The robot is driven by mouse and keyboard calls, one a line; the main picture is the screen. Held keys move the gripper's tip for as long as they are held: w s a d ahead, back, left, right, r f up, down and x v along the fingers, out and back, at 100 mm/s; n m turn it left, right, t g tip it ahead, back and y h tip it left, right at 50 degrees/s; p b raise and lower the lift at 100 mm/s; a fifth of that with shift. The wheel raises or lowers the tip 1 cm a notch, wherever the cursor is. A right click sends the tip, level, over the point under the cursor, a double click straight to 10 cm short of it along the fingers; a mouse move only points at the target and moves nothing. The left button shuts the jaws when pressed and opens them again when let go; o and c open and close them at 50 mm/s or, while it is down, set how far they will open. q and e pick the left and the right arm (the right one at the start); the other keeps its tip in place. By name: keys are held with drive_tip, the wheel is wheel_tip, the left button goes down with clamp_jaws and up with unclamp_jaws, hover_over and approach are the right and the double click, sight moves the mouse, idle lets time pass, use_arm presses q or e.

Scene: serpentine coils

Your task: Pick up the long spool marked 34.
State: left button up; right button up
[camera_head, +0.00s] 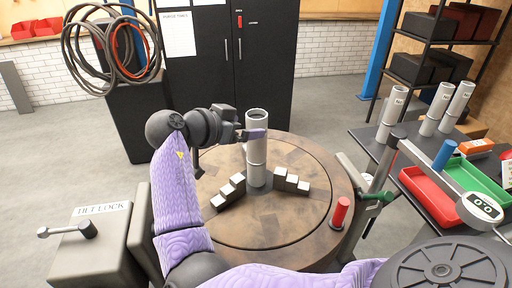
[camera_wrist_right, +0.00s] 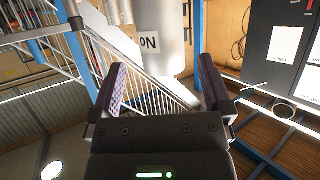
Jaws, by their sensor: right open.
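A tall pale-grey cylindrical spool (camera_head: 257,152) with a dark open top stands upright on the round wooden table (camera_head: 290,232). A seam crosses its lower part, and I cannot read a 34 on it. In the right wrist view the open jaws (camera_wrist_right: 162,70) have a grey cylinder (camera_wrist_right: 165,30) between or just beyond the fingertips, carrying an upside-down "No" label. Contact cannot be told. More grey spools (camera_head: 393,108) with small labels stand on the right bench.
Stepped grey blocks (camera_head: 229,191) flank the spool, with more at its right (camera_head: 291,181). A red cylinder (camera_head: 340,212) stands at the table's right edge. Red (camera_head: 432,192) and green (camera_head: 478,180) trays lie on the right bench. A black cabinet (camera_head: 228,70) stands behind.

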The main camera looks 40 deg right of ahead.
drive_tip(key=x, duration=0.5)
drive_tip(key=shift+w+d, duration=0.1)
clamp_jaws()
drive_tip(key=shift+r, duration=0.1)
